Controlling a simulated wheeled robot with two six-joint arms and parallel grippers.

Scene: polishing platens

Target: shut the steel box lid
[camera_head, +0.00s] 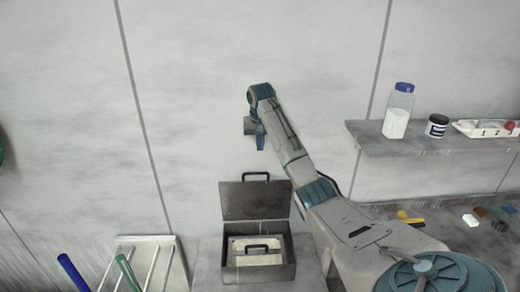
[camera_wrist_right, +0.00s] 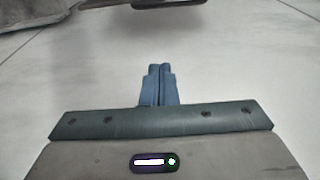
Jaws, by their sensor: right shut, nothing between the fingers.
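The steel box (camera_head: 287,270) stands open on a grey surface below the middle of the head view. Its lid (camera_head: 254,203) is raised roughly upright at the back, with a black handle (camera_head: 255,175) on its top edge. Inside the box is a paler insert with its own dark handle (camera_head: 257,248). My right gripper (camera_head: 261,143) is above the lid in the picture, apart from it, with blue fingers pointing down. In the right wrist view the fingers (camera_wrist_right: 160,70) are shut together with nothing between them. My left gripper is not in view.
A shelf (camera_head: 375,146) at right holds a blue-capped jar (camera_head: 398,112), a dark tub (camera_head: 437,126) and a white tray (camera_head: 480,127). Small items lie on a lower surface. A pale rack (camera_head: 147,240) and blue (camera_head: 74,272) and green (camera_head: 128,272) handles stand at lower left.

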